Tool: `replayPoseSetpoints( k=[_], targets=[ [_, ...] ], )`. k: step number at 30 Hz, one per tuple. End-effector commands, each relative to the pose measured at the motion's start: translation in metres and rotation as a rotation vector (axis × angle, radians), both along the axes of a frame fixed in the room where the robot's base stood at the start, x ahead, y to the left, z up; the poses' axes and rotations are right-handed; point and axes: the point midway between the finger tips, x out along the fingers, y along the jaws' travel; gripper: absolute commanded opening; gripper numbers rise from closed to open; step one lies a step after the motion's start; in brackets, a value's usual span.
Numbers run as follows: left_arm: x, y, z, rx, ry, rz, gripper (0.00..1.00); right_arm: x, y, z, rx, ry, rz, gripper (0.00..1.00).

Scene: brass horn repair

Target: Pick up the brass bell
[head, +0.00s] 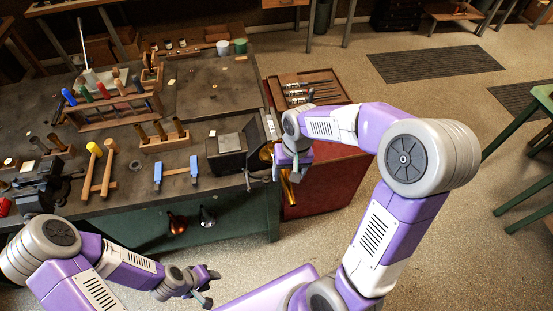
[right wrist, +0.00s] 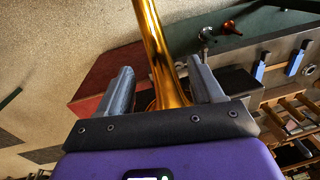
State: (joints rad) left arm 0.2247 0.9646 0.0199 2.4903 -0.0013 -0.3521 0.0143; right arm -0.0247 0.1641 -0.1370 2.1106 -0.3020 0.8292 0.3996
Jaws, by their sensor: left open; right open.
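The brass bell (right wrist: 153,38) is a shiny golden tube that widens towards my gripper in the right wrist view. In the head view its tube (head: 288,188) shows below my right gripper, beside the bench's right corner, and the rest is largely hidden. My right gripper (right wrist: 160,68) is open, with one finger on each side of the brass bell. A gap shows at the left finger; I cannot tell whether the right finger touches. In the head view my right gripper (head: 291,168) partly covers the bell. My left gripper (head: 206,287) is open and empty, in front of the bench.
A copper bell (head: 177,225) and a silver bell (head: 208,216) hang at the bench's green front. The workbench (head: 215,85) carries mallets, racks and a vise. A red cabinet (head: 325,185) stands right of it, with a tool tray (head: 283,100).

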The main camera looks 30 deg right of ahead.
Motion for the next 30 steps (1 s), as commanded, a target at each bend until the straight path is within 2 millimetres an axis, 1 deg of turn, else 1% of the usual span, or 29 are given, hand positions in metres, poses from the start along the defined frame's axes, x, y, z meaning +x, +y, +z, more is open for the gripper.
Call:
replayPoseSetpoints(
  k=[3,8,12,15,18,24,26,30],
  targets=[
    [0.000,0.000,-0.001,0.000,0.001,0.000,0.43,-0.001,0.001,-0.014,0.000,0.006,0.001,0.66],
    [-0.001,0.000,0.001,0.000,0.001,0.000,0.43,0.000,0.004,-0.032,0.000,0.006,0.001,0.66],
    [0.000,0.000,0.003,0.000,0.001,0.000,0.43,0.001,0.008,-0.054,0.001,0.007,0.001,0.66],
    [0.000,0.000,0.002,0.000,0.000,0.000,0.43,0.001,0.009,-0.066,-0.001,0.004,0.000,0.66],
    [0.000,0.000,0.002,0.000,0.000,0.000,0.43,0.002,0.010,-0.071,0.001,0.002,0.000,0.66],
    [0.000,0.000,0.002,0.000,0.000,0.000,0.43,0.002,0.010,-0.072,0.000,0.000,0.000,0.66],
    [0.000,0.000,0.002,0.000,0.000,0.000,0.43,0.002,0.010,-0.072,0.000,0.001,0.000,0.58],
    [0.000,0.000,0.002,0.000,0.000,0.000,0.43,0.002,0.010,-0.072,0.000,0.001,0.000,0.37]
  ],
)
